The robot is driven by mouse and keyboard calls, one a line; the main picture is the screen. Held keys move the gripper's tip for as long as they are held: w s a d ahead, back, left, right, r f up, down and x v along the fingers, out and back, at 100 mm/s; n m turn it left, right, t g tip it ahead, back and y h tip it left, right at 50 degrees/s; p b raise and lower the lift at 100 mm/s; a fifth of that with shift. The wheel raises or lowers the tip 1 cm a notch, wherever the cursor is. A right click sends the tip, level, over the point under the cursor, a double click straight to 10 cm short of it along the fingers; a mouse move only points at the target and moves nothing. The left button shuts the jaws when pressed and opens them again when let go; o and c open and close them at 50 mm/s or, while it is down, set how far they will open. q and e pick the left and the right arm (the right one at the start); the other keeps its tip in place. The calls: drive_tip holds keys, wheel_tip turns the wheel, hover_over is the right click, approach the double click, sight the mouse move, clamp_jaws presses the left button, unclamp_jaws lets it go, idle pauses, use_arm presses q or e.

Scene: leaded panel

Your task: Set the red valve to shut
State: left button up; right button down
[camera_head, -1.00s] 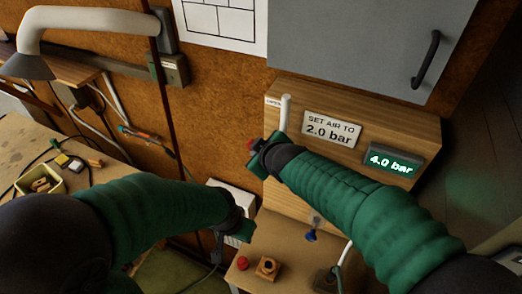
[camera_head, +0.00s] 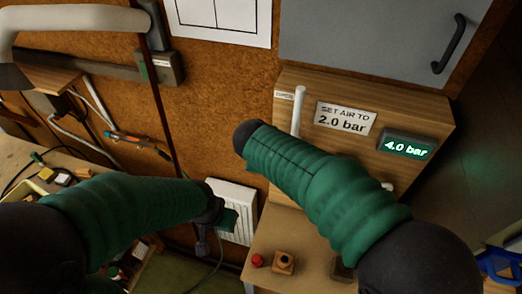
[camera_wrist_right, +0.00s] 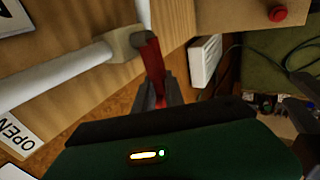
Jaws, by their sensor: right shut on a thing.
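The red valve's lever (camera_wrist_right: 153,68) shows in the right wrist view, running from a beige fitting (camera_wrist_right: 124,44) on a white pipe (camera_wrist_right: 60,75). My right gripper (camera_wrist_right: 165,90) is shut on the free end of this lever. A label reading OPEN (camera_wrist_right: 15,135) lies beside the pipe. In the head view, my right forearm hides the valve and the right gripper; only the upper pipe (camera_head: 298,110) shows. My left gripper (camera_head: 217,222) is in front of a white radiator-like box, away from the valve; its jaws are too unclear to judge.
A sign (camera_head: 345,118) reads "SET AIR TO 2.0 bar". The display (camera_head: 406,145) beside it reads 4.0 bar. A grey cabinet (camera_head: 380,35) hangs above. A red button (camera_head: 257,260) and a wooden block (camera_head: 283,262) sit on the ledge below. The white box (camera_head: 238,200) stands left of it.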

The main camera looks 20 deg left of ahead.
drive_tip(key=shift+a+f, duration=0.1)
drive_tip(key=shift+a, duration=0.05)
drive_tip(key=c, duration=1.7)
unclamp_jaws()
drive_tip(key=shift+f, duration=0.1)
drive_tip(key=shift+w, duration=0.25)
